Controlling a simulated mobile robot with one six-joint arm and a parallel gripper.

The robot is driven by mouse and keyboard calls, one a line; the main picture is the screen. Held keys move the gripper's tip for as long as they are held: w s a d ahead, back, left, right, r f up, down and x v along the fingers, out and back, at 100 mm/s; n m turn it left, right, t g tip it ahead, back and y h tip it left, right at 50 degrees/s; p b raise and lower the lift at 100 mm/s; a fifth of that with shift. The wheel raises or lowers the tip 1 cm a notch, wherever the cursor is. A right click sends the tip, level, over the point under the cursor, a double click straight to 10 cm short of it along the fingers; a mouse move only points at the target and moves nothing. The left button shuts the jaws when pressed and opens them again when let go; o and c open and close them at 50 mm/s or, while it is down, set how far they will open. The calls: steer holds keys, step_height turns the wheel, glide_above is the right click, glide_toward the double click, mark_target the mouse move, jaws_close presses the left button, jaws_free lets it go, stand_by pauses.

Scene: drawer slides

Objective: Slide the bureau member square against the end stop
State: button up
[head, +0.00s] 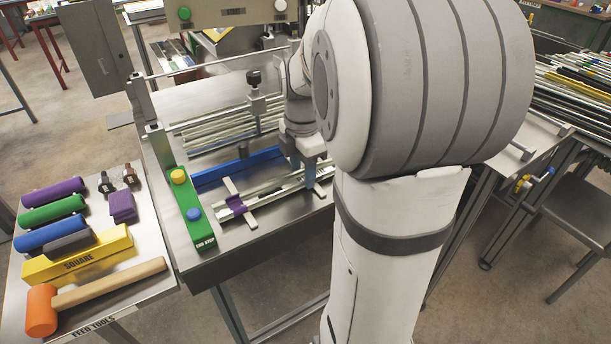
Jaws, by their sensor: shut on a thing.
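A pale metal rail, which looks like the bureau member (270,190), lies on the steel bench in the head view, with a purple piece (236,204) near its left end. The green end stop (196,228), labelled END STOP, stands at the bench's left side with a yellow and a blue knob on top. The rail's left end is close to the end stop; I cannot tell whether they touch or meet square. My gripper (310,184) points down and is shut on the rail, towards its right part. My arm hides the rail's far right end.
A blue bar (238,168) lies behind the rail. Several pale rails (225,130) lie farther back by a black-knobbed clamp (255,90). A side table at left holds coloured rollers, a yellow SQUARE block (78,256) and an orange mallet (42,310).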

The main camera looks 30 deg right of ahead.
steer(key=shift+a, duration=0.95)
steer(key=o, duration=0.7)
step_height(320, 180, up, 7)
steer(key=p, duration=0.6)
